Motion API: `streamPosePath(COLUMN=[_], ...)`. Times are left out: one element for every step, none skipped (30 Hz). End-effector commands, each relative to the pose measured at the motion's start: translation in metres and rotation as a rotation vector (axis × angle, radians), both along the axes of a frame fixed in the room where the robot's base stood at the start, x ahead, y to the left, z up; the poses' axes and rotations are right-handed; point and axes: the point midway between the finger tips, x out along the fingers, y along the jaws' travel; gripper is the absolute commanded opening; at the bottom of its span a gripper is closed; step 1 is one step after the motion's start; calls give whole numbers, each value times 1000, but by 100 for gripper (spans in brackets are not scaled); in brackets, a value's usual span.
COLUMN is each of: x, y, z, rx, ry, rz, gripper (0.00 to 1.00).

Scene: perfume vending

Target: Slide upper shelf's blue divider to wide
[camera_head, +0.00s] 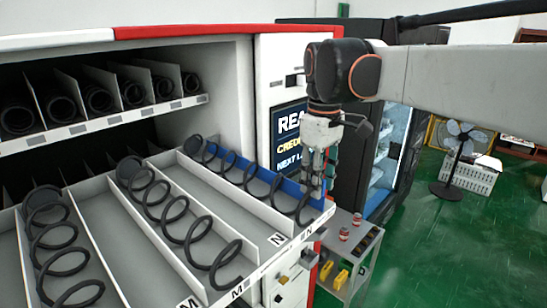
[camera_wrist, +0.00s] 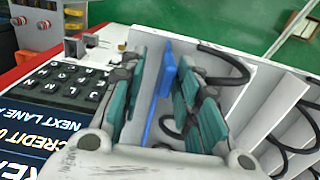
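The blue divider (camera_head: 262,179) runs along the right side of a pulled-out white shelf (camera_head: 262,272) in the head view, beside a black coil (camera_head: 250,177). My gripper (camera_head: 316,182) points down at the front end of this divider. In the wrist view, my gripper (camera_wrist: 165,105) has its teal-padded fingers apart. The blue divider (camera_wrist: 166,80) stands between them, with a white wall (camera_wrist: 149,72) on its left. Gaps show beside the divider, so the fingers do not look closed on it. The lower fingertips are partly hidden in the head view.
White dividers (camera_head: 215,190) and more coils (camera_head: 180,220) fill the shelf to the left. Another shelf (camera_head: 110,118) sits higher in the cabinet. The keypad (camera_wrist: 70,80) and display panel stand close to the gripper. A small cart (camera_head: 350,250) stands below right.

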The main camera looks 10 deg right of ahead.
Motion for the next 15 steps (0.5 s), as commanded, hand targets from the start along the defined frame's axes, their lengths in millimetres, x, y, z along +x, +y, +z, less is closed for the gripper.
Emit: streamPosePath(x=[-10,-10,-10,-10,-10,-10,-10,-10,-10,-10,-10,-10,-10,-9,-8], y=[4,4,4,4,4,4,4,4,4,4,4,4,4,3,1], z=[0,0,0,0,0,0,1,1,1,1,1,1,1,1,1], rx=[0,0,0,0,0,0,0,0,0,0,0,0,0,0,0], ry=[0,0,0,0,0,0,0,0,0,0,0,0,0,0,0], rz=[8,8,8,8,8,8,8,8,8,8,8,8,8,7,7], gripper=[30,30,28,21,14,5,0,0,0,0,0,0,0,0,0])
